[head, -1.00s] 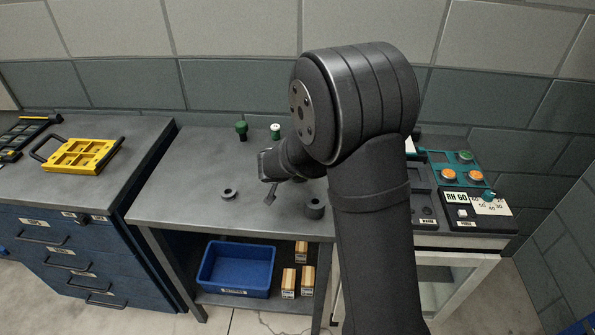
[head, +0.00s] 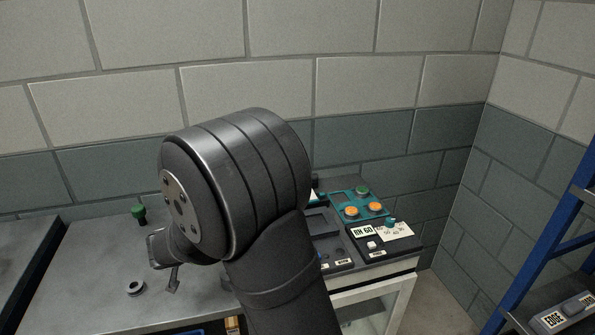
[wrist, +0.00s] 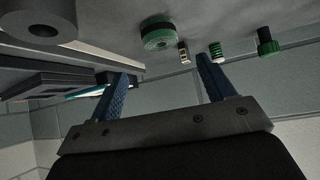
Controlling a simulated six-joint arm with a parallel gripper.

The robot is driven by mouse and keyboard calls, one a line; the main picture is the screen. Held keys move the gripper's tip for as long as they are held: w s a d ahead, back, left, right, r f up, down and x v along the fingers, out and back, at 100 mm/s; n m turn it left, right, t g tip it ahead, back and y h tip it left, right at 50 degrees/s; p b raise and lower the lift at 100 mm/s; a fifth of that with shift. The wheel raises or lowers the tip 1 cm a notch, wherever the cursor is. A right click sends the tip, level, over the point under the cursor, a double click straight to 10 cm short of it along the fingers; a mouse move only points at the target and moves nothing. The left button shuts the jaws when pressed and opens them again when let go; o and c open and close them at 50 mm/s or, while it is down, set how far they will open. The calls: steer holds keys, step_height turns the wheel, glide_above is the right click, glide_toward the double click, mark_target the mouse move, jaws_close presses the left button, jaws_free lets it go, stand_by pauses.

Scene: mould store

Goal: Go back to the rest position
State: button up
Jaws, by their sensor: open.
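My gripper (head: 172,277) hangs over the grey bench top, partly hidden by my own wrist in the head view. In the wrist view both blue fingers (wrist: 165,88) stand wide apart with nothing between them. The bench top shows along the upper part of that view, beyond the fingertips.
On the bench stand a green-topped piece (head: 139,213) and a grey ring (head: 135,288). The wrist view adds a green-banded disc (wrist: 160,36) and a grey cylinder (wrist: 40,28). At right are a teal button panel (head: 363,204), an RH 60 box (head: 378,243) and a blue rack (head: 545,254).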

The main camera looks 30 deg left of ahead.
steer(key=x, duration=1.1)
steer(key=shift+f, duration=0.25)
